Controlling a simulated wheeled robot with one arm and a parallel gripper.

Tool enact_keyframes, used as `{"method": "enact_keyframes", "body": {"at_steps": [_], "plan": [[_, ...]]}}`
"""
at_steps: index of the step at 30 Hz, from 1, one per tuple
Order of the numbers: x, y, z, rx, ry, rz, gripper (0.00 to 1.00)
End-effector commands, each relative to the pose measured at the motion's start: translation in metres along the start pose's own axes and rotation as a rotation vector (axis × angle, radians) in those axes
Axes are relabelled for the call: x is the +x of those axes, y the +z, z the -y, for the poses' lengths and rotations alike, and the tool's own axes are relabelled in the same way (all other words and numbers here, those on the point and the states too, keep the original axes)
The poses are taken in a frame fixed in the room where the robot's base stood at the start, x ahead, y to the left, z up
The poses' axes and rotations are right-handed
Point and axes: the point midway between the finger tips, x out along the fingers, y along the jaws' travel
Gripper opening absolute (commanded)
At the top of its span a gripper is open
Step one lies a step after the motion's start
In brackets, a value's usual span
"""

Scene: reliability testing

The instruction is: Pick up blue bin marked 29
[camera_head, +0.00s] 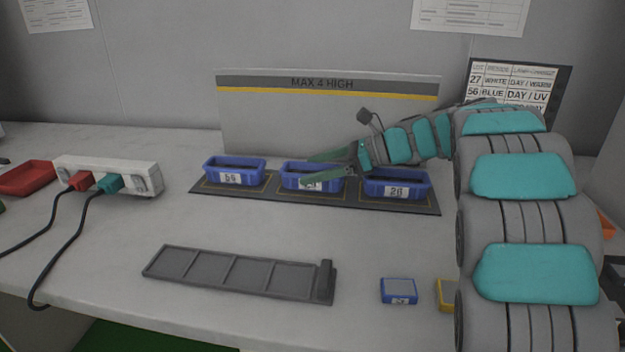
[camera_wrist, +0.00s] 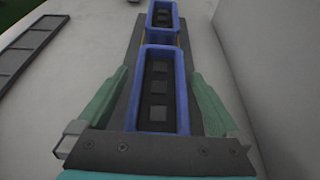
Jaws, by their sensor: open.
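Three blue bins stand in a row on a dark mat (camera_head: 204,186). The left bin (camera_head: 221,176) has a label that looks like 59 or 56, the right bin (camera_head: 384,191) reads 26. The middle bin (camera_head: 290,181) has its label partly covered by my finger, so its number cannot be read. My gripper (camera_head: 307,170) is open at the middle bin. In the wrist view my gripper (camera_wrist: 159,75) has green fingers on either side of a blue bin (camera_wrist: 182,95), apart from its walls. Another blue bin (camera_wrist: 153,20) lies beyond it.
A low panel marked MAX 4 HIGH (camera_head: 270,125) stands behind the bins. A grey divided tray (camera_head: 225,272) and a small blue box (camera_head: 398,290) lie in front. A power strip (camera_head: 130,173) with cables and a red tray (camera_head: 28,178) are at left.

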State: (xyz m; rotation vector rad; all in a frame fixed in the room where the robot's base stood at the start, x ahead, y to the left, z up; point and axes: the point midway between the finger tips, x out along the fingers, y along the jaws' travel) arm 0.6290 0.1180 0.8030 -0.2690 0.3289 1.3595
Motion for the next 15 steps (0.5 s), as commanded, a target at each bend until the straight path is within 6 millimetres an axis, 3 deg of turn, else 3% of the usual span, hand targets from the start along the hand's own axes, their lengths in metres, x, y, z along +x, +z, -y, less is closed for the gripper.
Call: {"method": "enact_keyframes", "body": {"at_steps": [8,15], "plan": [[0.0042,0.0002,0.0000,-0.001,0.000,-0.001,1.00],[0.0040,0.0003,0.0000,-0.001,0.000,-0.001,0.74]]}}
